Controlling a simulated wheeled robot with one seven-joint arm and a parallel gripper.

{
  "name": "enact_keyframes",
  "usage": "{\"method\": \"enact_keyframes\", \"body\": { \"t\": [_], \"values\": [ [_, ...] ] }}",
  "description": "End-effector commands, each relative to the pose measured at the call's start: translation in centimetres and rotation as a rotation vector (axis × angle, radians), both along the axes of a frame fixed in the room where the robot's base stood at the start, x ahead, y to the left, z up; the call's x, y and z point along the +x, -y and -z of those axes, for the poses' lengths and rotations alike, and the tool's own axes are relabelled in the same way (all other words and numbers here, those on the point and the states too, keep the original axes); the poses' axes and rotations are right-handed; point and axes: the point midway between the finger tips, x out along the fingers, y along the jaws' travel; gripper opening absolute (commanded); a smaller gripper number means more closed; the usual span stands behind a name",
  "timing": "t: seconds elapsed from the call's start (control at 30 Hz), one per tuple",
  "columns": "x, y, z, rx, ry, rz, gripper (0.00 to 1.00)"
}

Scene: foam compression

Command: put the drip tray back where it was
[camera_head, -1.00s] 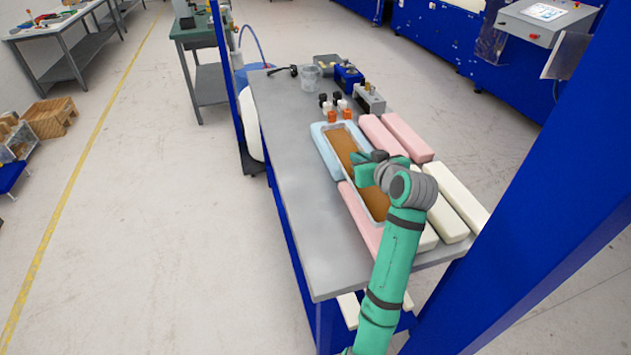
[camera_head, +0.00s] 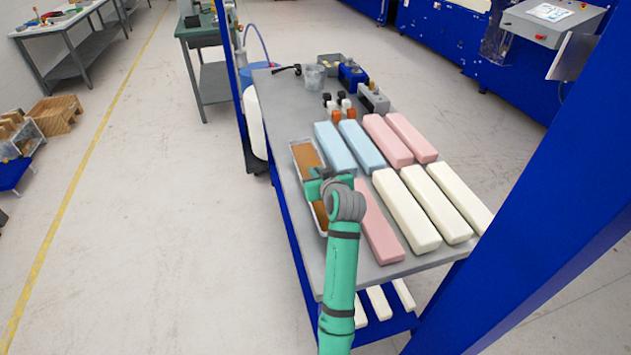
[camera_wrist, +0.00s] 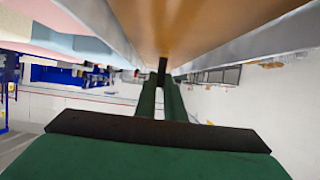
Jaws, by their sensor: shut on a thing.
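The drip tray (camera_head: 297,148) is a long, narrow grey tray with a brown inside. In the head view it is at the left edge of the grey table, left of the foam blocks. My gripper (camera_head: 322,184) is shut on the tray near its middle, and my gripper and wrist hide part of it. In the wrist view the tray (camera_wrist: 190,22) fills the top, close above the gripper fingers (camera_wrist: 163,75). I cannot tell whether the tray touches the table or hangs just above it.
Blue (camera_head: 333,148), pink (camera_head: 387,140) and cream (camera_head: 404,208) foam blocks lie right of the tray. Small bottles (camera_head: 338,104), a clear cup (camera_head: 314,77) and blue equipment (camera_head: 352,76) stand at the back. A bare strip of table (camera_head: 270,105) shows behind the tray.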

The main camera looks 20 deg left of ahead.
Motion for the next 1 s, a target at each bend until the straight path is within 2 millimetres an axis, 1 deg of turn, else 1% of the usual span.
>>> {"method": "enact_keyframes", "body": {
  "t": [0.03,0.1,0.2,0.3,0.67,0.7,0.73,0.77,1.0],
  "values": [
    [-0.1,-0.7,0.8,0.000,-0.002,-0.003,0.00],
    [-0.1,-0.4,2.0,0.001,-0.004,0.000,0.00],
    [0.0,-0.4,3.0,0.000,0.000,0.000,0.00],
    [0.0,-0.4,3.4,0.001,0.001,-0.001,0.00],
    [0.0,-0.4,3.7,0.001,0.001,0.000,0.00],
    [0.0,-0.4,3.8,0.000,0.000,-0.001,0.19],
    [0.0,-0.4,3.8,0.000,-0.001,-0.001,0.26],
    [0.0,-0.4,3.8,0.000,-0.001,-0.001,0.28],
    [0.0,-0.4,3.7,0.000,0.000,-0.001,0.28]
  ]
}}
